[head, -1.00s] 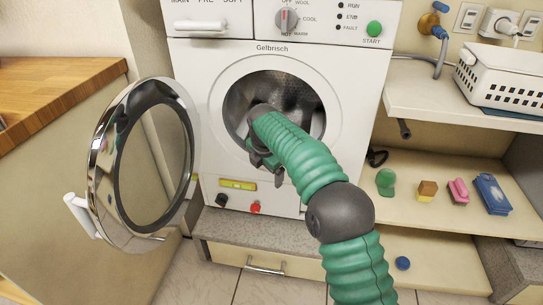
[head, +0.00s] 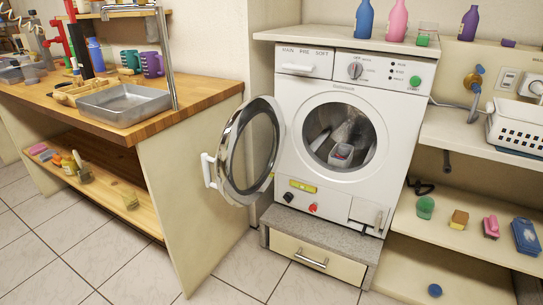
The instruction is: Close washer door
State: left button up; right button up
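The white front-loading washer (head: 294,126) stands on a grey plinth in the middle of the head view. Its round door (head: 235,177), with a chrome ring, dark glass and a white handle (head: 208,170), is swung wide open to the left. The drum opening (head: 340,137) is uncovered. Inside it lies a small light-coloured item (head: 342,152), too small to name. Neither of my grippers shows in this view.
A wooden counter (head: 205,102) with a metal tray stands to the left of the door. Shelves (head: 455,256) with small items and a white basket (head: 518,124) are on the right. A drawer (head: 300,256) sits under the washer. Tiled floor in front is clear.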

aim_at(226, 186)
jog(key=i+j+z, duration=0.1)
jog(key=j+z, duration=0.2)
jog(key=z, duration=0.15)
jog(key=j+z, duration=0.35)
jog(key=z, duration=0.15)
jog(key=j+z, duration=0.45)
jog(key=i+l, duration=0.05)
